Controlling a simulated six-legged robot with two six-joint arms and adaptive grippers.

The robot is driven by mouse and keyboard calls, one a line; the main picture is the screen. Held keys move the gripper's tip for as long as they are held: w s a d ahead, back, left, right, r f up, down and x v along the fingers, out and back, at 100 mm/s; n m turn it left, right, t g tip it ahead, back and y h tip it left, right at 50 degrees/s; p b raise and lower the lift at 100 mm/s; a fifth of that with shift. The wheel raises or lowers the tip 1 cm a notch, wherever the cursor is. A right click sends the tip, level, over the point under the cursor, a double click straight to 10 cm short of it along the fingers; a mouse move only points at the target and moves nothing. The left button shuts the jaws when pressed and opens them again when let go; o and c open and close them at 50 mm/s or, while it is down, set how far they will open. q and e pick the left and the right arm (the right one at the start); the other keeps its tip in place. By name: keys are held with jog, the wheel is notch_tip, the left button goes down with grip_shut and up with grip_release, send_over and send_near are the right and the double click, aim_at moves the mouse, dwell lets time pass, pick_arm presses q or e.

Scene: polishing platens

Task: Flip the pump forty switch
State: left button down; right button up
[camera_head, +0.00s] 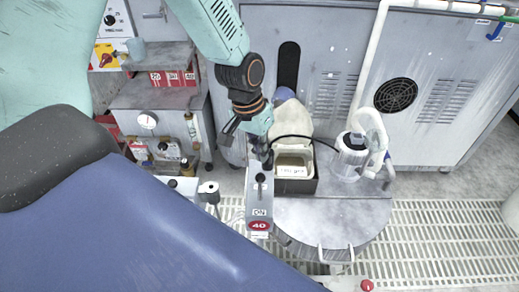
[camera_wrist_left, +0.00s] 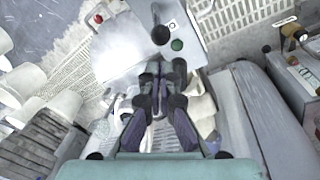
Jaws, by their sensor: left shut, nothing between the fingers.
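The pump forty switch box (camera_head: 259,210) is a narrow grey box with an "ON" label and a red oval marked 40. Its black lever (camera_head: 260,179) stands out of the upper part of the box, above the "ON" label. My left gripper (camera_head: 262,158) is shut and empty, just above and behind the lever in the head view. I cannot tell whether it touches the lever. In the left wrist view the shut fingers (camera_wrist_left: 160,80) point toward a black knob (camera_wrist_left: 160,35) on a pale panel. My right gripper is not in view.
A black-rimmed bin (camera_head: 296,186) with a pale block stands right of the switch box. A round grey platen table (camera_head: 345,215) bears a clear pot (camera_head: 349,160) with a hose. A cabinet (camera_head: 435,100) closes the back. Grated floor (camera_head: 430,240) is free at right.

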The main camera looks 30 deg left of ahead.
aim_at(260, 185)
pick_arm(q)
jog(key=f+b, duration=0.1)
jog(key=f, duration=0.1)
jog(key=f+b, duration=0.1)
jog(key=d+f+b, duration=0.1)
jog(key=f, duration=0.1)
jog(key=shift+w+f, duration=0.25)
jog(key=shift+f, duration=0.1)
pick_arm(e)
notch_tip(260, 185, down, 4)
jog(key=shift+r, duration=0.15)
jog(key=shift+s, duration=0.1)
